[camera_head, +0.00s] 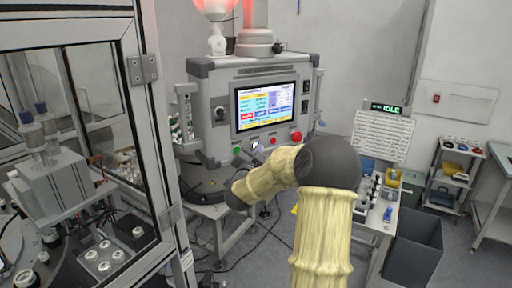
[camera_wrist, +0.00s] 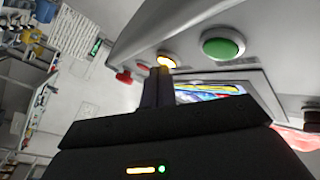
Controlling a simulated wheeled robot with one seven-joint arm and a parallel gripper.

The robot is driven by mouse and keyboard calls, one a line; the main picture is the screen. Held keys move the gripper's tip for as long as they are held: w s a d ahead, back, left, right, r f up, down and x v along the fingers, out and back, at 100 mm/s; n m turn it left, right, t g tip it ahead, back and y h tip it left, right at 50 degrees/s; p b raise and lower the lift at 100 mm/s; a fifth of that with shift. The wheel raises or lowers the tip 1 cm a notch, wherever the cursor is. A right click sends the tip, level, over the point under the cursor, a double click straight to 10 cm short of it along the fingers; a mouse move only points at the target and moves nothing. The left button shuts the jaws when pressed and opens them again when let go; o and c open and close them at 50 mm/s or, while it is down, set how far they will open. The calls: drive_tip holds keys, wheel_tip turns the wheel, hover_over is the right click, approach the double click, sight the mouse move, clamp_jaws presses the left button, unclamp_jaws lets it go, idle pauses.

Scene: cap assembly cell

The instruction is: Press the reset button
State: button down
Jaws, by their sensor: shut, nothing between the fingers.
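The control cabinet (camera_head: 215,160) has a row of buttons under its screen (camera_head: 266,106). I cannot read which label marks reset. In the head view my gripper (camera_head: 257,149) is small, in front of the button row, partly hidden by my arm.
A red mushroom-shaped button (camera_wrist: 124,77) protrudes beyond the small red one; it also shows in the head view (camera_head: 296,137). A glass-walled machine frame (camera_head: 155,130) stands at left. A table with parts and a dark bin (camera_head: 415,245) are at right.

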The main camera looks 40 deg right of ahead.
drive_tip(key=shift+s, duration=0.1)
drive_tip(key=shift+s+b, duration=0.4)
idle(0.3)
drive_tip(key=s+b, duration=0.1)
drive_tip(key=s, duration=0.5)
drive_tip(key=shift+a+b, duration=0.3)
drive_tip(key=shift+b, duration=0.05)
drive_tip(key=shift+w, duration=0.1)
idle(0.6)
